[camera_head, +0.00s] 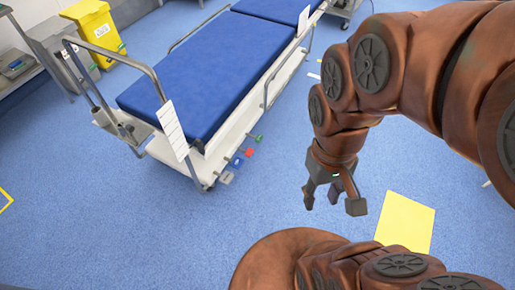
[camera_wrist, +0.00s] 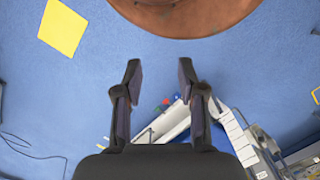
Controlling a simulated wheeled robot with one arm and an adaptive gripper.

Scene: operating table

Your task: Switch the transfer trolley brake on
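The transfer trolley (camera_head: 205,75) has a blue mattress, a white frame and a raised metal end rail. Small coloured pedals stick out low at its near right corner: a green one (camera_head: 258,138), a red one (camera_head: 249,152), a blue one (camera_head: 237,162) and a grey one (camera_head: 226,177). I cannot tell which works the brake. My gripper (camera_head: 334,202) is open and empty, above the floor to the right of the pedals and clear of them. In the wrist view, the red pedal (camera_wrist: 166,101) shows small between the fingers, and the trolley frame is partly hidden by my gripper.
A yellow floor patch (camera_head: 406,222) lies right of my gripper. A yellow bin (camera_head: 95,32) and a grey cart (camera_head: 62,58) stand at the back left. White label strips (camera_head: 172,130) hang on the trolley's near end. The blue floor between trolley and gripper is clear.

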